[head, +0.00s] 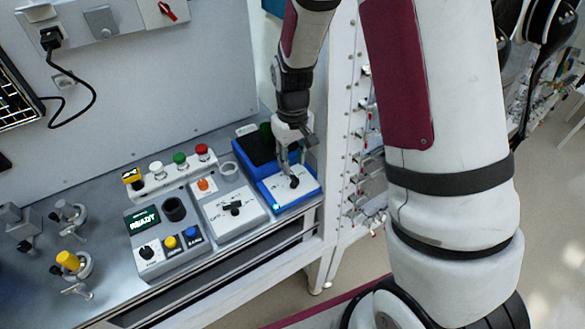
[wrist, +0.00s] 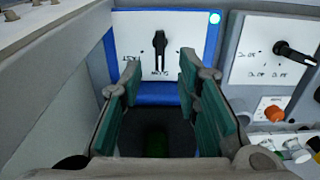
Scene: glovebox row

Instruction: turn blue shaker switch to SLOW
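The blue shaker (head: 270,186) stands at the right end of the bench; its blue body frames a white panel in the wrist view (wrist: 205,47). The black switch (wrist: 160,48) stands upright in that picture, between side labels and above a bottom label, all too blurred to read surely. The switch also shows in the head view (head: 294,182), partly beside my fingers. My gripper (wrist: 159,72) is open and empty, its two green-padded fingers apart on either side of the switch's line. It hangs close over the panel in the head view (head: 289,163), with no clear contact.
A grey unit with a black switch (head: 234,208) stands left of the shaker; its switch and orange button (wrist: 273,113) show in the wrist view. A unit with a READY display (head: 143,222) stands farther left. Coloured buttons (head: 180,158) line the back. The bench's front edge is close.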

